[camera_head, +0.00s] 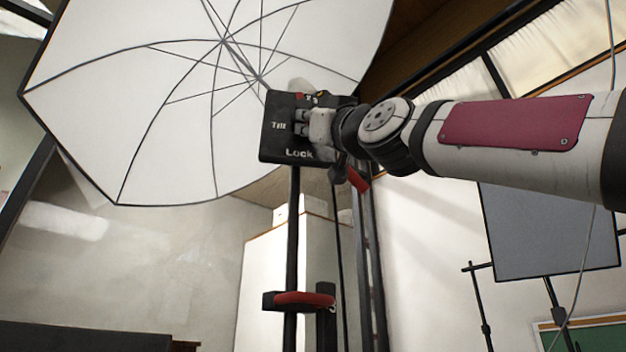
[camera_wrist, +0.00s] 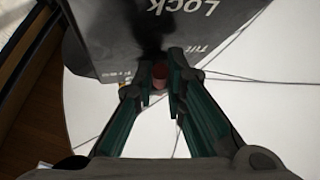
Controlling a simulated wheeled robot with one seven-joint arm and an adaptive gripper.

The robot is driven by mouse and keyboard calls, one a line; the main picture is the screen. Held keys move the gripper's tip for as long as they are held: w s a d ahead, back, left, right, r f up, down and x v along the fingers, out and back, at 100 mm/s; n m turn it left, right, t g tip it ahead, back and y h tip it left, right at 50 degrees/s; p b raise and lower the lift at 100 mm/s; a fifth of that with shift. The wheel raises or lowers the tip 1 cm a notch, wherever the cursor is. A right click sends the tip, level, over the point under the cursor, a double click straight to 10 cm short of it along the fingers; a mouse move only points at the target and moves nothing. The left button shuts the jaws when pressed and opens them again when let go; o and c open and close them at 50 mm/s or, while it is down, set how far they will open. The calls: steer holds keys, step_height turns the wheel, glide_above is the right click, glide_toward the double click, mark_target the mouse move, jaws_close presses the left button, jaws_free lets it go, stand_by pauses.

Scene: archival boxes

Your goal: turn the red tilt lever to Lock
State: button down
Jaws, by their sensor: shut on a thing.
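A black plate (camera_head: 272,142) lettered Tilt and Lock stands in front of the white umbrella; it also shows in the wrist view (camera_wrist: 105,40), with its lettering upside down. My gripper (camera_head: 304,121) is at the plate's face and covers its right part. In the wrist view my gripper (camera_wrist: 160,86) has its two fingers on either side of a red knob-like end (camera_wrist: 159,72), shut on it; this looks like the end of the red tilt lever. The rest of the lever is hidden or in dark shadow, so its angle cannot be told.
The white umbrella (camera_head: 90,110) spreads behind and left of the plate. A black stand pole (camera_head: 292,215) runs down from the plate to a clamp with a red handle (camera_head: 305,298). Another red piece (camera_head: 357,178) hangs just below my wrist. A grey panel (camera_head: 545,230) stands at right.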

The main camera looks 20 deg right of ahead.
steer(key=shift+w+a+f+m+t+h+b, duration=0.15)
steer(key=shift+m+t+h, duration=0.1)
steer(key=shift+m+h, duration=0.55)
steer(key=shift+s+a+r+m+t+h+b, duration=0.15)
steer(key=shift+m+t+h, duration=0.1)
steer(key=shift+m+h, duration=0.55)
steer(key=shift+w+a+f+m+h, duration=0.1)
steer(key=shift+a+m+h, duration=0.05)
steer(key=shift+m+h, duration=0.7)
steer(key=shift+a+m+h, duration=0.15)
steer(key=shift+m+h, duration=0.6)
steer(key=shift+m, duration=0.1)
steer(key=c, duration=1.6)
jaws_free()
steer(key=shift+c, duration=0.2)
steer(key=v, duration=1.2)
steer(key=shift+f, duration=0.2)
steer(key=shift+w, duration=0.15)
